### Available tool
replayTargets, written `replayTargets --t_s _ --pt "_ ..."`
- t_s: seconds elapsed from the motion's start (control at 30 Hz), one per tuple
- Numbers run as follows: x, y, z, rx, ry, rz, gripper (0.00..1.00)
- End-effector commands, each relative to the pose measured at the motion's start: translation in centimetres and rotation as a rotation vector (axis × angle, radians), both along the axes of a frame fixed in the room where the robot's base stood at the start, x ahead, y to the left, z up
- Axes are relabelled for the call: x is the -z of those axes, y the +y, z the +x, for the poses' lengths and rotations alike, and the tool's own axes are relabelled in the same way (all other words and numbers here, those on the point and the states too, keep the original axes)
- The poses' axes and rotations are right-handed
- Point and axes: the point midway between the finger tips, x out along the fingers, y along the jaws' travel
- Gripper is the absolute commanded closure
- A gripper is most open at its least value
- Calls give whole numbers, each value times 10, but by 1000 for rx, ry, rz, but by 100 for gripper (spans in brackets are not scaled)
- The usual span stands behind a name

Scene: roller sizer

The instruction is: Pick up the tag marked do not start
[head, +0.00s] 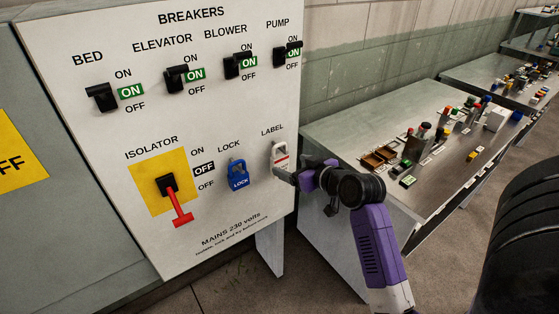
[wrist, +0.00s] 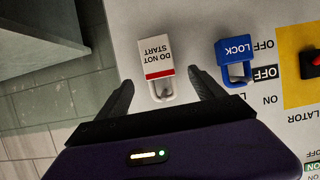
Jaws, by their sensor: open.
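The tag marked DO NOT START is white with a red band and a pale loop, and hangs at the LABEL spot of the breaker panel. In the wrist view the tag (wrist: 154,62) appears upside down, between the two fingers of my open gripper (wrist: 160,88). One dark finger is on each side of its loop, with gaps visible. In the head view the tag (head: 281,158) is partly covered by my gripper (head: 283,176), which comes from the right. How far the fingertips are from the panel is hard to tell.
A blue lock (head: 238,175) hangs close to the left of the tag; it also shows in the wrist view (wrist: 234,58). The isolator's red handle (head: 180,205) is further left. Breaker switches (head: 232,66) line the top. A metal bench (head: 425,110) with controls stands right.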

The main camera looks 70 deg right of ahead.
Motion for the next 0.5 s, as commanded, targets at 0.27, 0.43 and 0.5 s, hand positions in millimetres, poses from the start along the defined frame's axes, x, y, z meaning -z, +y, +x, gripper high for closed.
replayTargets --t_s 0.27,0.43,0.5 --pt "6 -14 19 1 -5 8 22" --pt "14 -22 32 1 -4 9 22" --pt "20 -26 40 1 -4 9 22"
